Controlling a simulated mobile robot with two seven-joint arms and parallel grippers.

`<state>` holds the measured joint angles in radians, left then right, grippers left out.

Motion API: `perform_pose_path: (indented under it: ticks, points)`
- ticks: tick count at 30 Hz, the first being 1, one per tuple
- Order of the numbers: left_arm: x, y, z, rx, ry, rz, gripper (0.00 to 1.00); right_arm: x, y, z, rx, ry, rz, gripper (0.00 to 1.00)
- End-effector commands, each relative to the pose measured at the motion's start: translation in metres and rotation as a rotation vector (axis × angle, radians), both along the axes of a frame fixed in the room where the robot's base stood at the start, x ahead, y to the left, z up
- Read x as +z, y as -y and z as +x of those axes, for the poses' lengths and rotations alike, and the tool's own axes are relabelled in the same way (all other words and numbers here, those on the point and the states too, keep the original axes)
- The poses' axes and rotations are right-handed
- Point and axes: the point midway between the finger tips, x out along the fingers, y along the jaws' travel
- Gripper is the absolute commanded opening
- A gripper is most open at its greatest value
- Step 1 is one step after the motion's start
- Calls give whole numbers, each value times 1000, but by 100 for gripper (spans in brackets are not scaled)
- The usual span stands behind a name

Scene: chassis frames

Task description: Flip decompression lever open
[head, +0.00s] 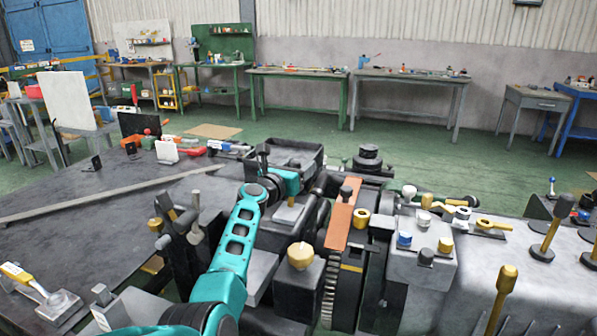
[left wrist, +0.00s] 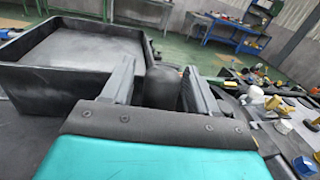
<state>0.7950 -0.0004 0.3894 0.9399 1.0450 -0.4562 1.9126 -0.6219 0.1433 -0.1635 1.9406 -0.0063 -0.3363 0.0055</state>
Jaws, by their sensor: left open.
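My left arm is teal and comes in from the lower left in the head view. Its gripper (head: 316,178) is beside the right edge of a dark open tray, over the machine. In the left wrist view the two dark fingers (left wrist: 162,85) stand apart, with a dark rounded upright post (left wrist: 160,89) between them. It could be the decompression lever's grip, but I cannot tell for sure. I cannot see whether the fingers touch it. In the head view the lever is not clearly made out among the dark machine parts. My right gripper is not in view.
The dark open tray (head: 292,148) is close on the gripper's left; it also shows in the left wrist view (left wrist: 42,97). An orange-brown strip (head: 339,222), brass knobs (head: 300,256) and a grey block (head: 408,262) crowd the right. Workbenches stand along the back wall.

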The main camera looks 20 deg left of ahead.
Motion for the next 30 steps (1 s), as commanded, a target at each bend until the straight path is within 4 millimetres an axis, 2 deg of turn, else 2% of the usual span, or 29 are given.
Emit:
perform_pose_path:
  ticks: [11, 27, 30]
  points:
    - [0, 0, 3, 0, 0, 0, 59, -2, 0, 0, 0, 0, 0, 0]
    - [0, 1, 3, 0, 0, -1, 7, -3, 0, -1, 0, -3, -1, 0]
    - [0, 1, 3, 0, 0, -1, 0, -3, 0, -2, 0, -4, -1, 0]
